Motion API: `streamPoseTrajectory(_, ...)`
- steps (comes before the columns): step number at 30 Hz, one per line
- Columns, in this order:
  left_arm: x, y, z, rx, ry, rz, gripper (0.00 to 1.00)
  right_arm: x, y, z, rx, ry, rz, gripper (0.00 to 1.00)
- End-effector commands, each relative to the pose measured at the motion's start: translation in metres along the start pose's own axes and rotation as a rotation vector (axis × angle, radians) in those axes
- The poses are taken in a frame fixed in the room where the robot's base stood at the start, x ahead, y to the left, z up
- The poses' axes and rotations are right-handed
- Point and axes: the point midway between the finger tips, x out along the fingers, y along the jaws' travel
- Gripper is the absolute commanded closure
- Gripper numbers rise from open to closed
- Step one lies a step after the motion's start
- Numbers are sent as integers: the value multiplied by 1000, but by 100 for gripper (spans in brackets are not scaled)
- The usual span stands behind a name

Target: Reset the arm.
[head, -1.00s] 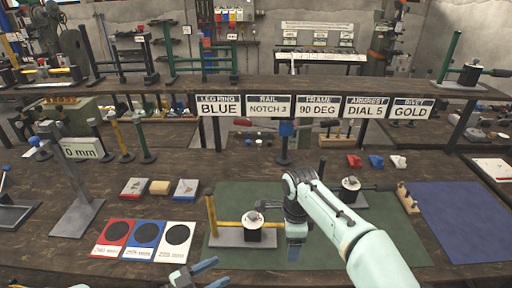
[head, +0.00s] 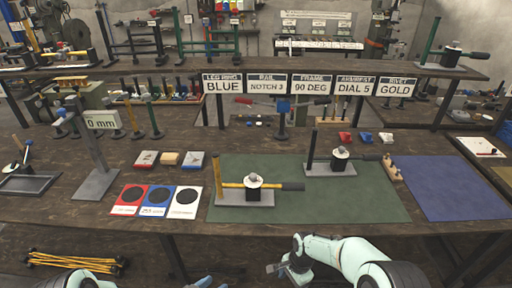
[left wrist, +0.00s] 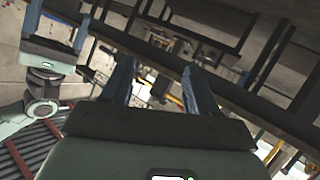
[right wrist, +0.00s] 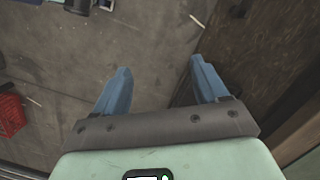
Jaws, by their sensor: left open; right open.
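My right arm is folded low at the front, in front of the workbench (head: 330,211). Its gripper (head: 277,269) is below the bench's front edge in the head view. In the right wrist view the right gripper (right wrist: 161,75) is open and empty, with floor beyond its blue fingers. My left gripper (head: 208,282) shows only partly at the bottom edge of the head view. In the left wrist view it is open (left wrist: 156,72) and empty. Two frame assemblies, a near one (head: 234,198) and a far one (head: 318,170), stand on the green mat (head: 300,212), clear of both grippers.
A blue mat (head: 460,185) lies at the right. Red, blue and white cards (head: 156,201) lie left of the green mat. A grey stand (head: 97,180) stands farther left. Yellow rods (head: 75,262) lie below the bench. Label signs (head: 305,84) hang from the rear shelf.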

Motion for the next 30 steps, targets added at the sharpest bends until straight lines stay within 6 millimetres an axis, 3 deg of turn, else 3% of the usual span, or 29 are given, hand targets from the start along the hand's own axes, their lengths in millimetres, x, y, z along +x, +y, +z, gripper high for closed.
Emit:
streamPoseTrajectory(1, 0, -4, 32, -77, -85, -54, 41, 38, 25, 1, -67, -38, 12, 27)
streamPoseTrajectory(6, -19, 0, 144, -344, -412, -234, 41, 136, 109, 22, -326, -128, -37, 27)
streamPoseTrajectory(9, -46, 22, 205, -509, -623, -317, 41, 171, 163, 45, -464, -153, -78, 27)
streamPoseTrajectory(12, -73, 48, 248, -647, -799, -373, 41, 187, 206, 68, -573, -157, -109, 27)
streamPoseTrajectory(15, -94, 70, 273, -745, -920, -406, 41, 192, 234, 84, -649, -149, -127, 27)
streamPoseTrajectory(18, -107, 84, 285, -801, -988, -422, 41, 192, 248, 93, -697, -140, -137, 27)
streamPoseTrajectory(30, -111, 88, 287, -819, -1008, -430, 41, 191, 251, 95, -718, -132, -141, 27)
